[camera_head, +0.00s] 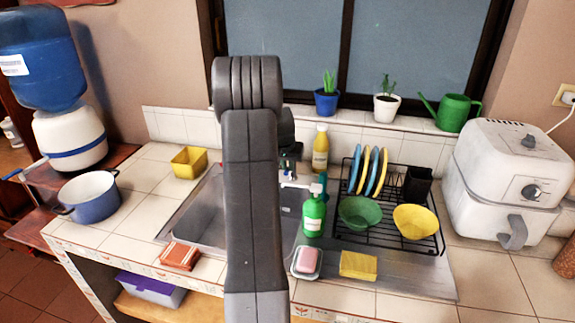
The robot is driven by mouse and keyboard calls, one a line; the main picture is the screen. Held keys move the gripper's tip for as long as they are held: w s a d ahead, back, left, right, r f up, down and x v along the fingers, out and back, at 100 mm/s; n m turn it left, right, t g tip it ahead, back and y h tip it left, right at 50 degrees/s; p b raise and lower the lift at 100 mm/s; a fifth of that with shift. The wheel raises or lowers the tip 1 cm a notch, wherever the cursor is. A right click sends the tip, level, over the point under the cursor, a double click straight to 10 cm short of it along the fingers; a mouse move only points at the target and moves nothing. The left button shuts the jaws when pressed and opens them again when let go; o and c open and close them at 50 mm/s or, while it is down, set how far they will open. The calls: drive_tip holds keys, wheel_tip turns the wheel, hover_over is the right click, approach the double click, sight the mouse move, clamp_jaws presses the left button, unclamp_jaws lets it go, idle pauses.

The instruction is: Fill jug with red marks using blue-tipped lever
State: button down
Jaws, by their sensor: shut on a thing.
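My arm stands upright across the middle of the view and hides part of the sink (200,212) and what is behind it. Dark parts at the end of my arm, likely my gripper (290,160), show just right of the upright link, over the sink's back edge. Its fingers and anything between them are too small and covered to make out. A small pale fitting with a bluish part (291,181) shows just below; I cannot tell whether it is a tap lever. I see no jug with red marks.
A blue pot (90,203) and yellow tub (189,165) stand left of the sink. A green bottle (314,216), pink soap (307,261), yellow sponge (358,265) and dish rack (370,238) crowd the right. An air fryer (505,185) stands far right.

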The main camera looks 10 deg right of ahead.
drive_tip(key=shift+s+d+n+y, duration=0.25)
drive_tip(key=shift+d+n+y, duration=0.35)
drive_tip(key=shift+d+n, duration=0.6)
drive_tip(key=shift+a, duration=0.2)
drive_tip(key=c, duration=1.4)
unclamp_jaws()
drive_tip(key=shift+c, duration=0.2)
drive_tip(key=b+v, duration=0.2)
drive_tip(key=v, duration=1.1)
drive_tip(key=shift+s+r, duration=0.3)
drive_tip(key=shift+r, duration=0.05)
